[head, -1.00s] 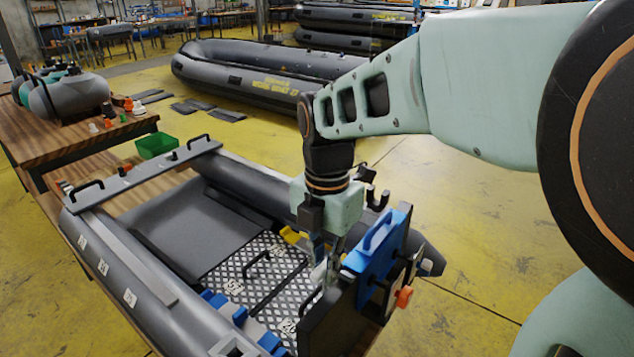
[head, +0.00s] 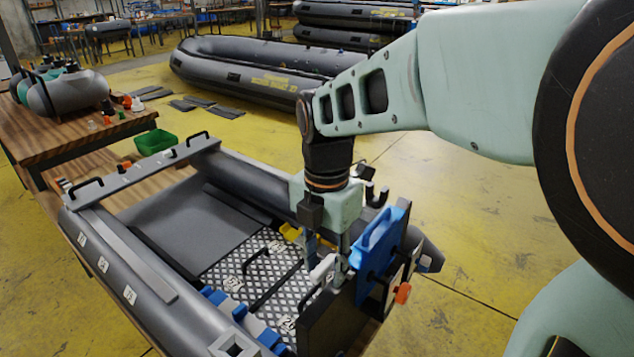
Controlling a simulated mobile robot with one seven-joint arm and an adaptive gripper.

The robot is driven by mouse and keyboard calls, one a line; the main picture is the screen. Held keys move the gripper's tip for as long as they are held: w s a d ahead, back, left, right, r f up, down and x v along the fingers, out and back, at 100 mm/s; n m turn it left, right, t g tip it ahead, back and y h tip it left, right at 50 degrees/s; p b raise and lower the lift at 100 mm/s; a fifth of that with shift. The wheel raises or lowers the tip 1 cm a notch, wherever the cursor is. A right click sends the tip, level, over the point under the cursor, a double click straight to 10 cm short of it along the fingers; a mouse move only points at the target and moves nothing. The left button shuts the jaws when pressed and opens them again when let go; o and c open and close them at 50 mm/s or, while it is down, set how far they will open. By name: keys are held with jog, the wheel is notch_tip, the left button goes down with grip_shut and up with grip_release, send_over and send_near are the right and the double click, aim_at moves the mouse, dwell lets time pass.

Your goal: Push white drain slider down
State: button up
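A small boat (head: 150,290) with grey tubes and a dark transom (head: 325,325) lies in front of me. A white piece (head: 323,268), perhaps the drain slider, shows at the inner side of the transom, beside a blue bracket (head: 378,246). My gripper (head: 327,258) points down over the transom, its fingers right at the white piece. I cannot tell whether they touch it or have it between them. The fingertips are partly hidden and small, so their opening is unclear.
A checkered floor plate (head: 262,275) with black handles lies inside the boat. An orange knob (head: 403,293) sits on the transom's outer side. A green bin (head: 155,142) and wooden bench (head: 90,135) stand at left. Yellow floor (head: 480,210) is open at right.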

notch_tip(320, 180, up, 6)
jog(key=p, duration=0.5)
jog(key=shift+r, duration=0.1)
jog(key=shift+s, duration=0.1)
